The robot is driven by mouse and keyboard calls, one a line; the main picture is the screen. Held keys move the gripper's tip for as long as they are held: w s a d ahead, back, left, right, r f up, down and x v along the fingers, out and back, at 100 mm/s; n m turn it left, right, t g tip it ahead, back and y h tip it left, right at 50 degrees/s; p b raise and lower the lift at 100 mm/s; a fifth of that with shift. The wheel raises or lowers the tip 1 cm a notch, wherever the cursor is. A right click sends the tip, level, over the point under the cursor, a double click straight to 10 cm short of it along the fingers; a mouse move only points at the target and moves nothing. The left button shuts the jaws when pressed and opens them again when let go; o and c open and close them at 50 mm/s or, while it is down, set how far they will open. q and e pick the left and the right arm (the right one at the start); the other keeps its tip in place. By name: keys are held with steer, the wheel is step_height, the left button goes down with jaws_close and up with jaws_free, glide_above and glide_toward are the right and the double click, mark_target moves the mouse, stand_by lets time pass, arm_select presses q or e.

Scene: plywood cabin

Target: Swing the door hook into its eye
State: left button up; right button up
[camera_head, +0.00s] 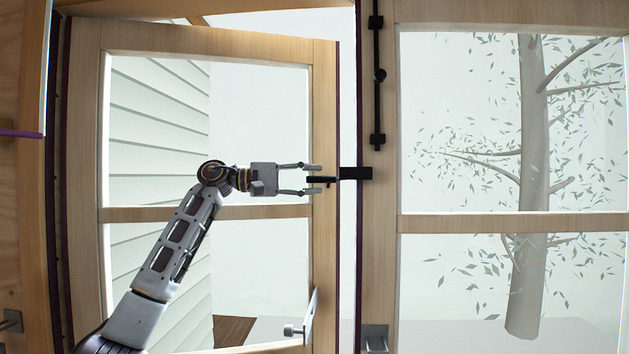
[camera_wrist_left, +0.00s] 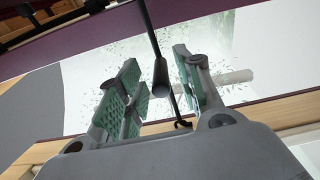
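My left gripper (camera_head: 312,180) is at the inner edge of the glazed door (camera_head: 190,38), fingers pointing right. In the left wrist view its two padded fingers (camera_wrist_left: 158,88) stand apart. A black hook (camera_wrist_left: 160,75), a rod with a thicker grip part, passes between them with visible space on both sides. In the head view, its dark piece (camera_head: 322,180) shows between the fingertips, beside a black plate (camera_head: 363,173) on the post. A small curled black end (camera_wrist_left: 183,124) shows near the fingers. I cannot clearly make out the eye. My right gripper is not in view.
The door stands slightly ajar, with a gap beside the post (camera_head: 378,250). A vertical black bolt (camera_head: 377,100) is above on the post. A door handle (camera_head: 308,318) is low on the door, and a metal bracket (camera_head: 375,337) is low on the post.

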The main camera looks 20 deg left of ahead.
arm_select(q)
steer(key=v, duration=1.1)
stand_by(0.6)
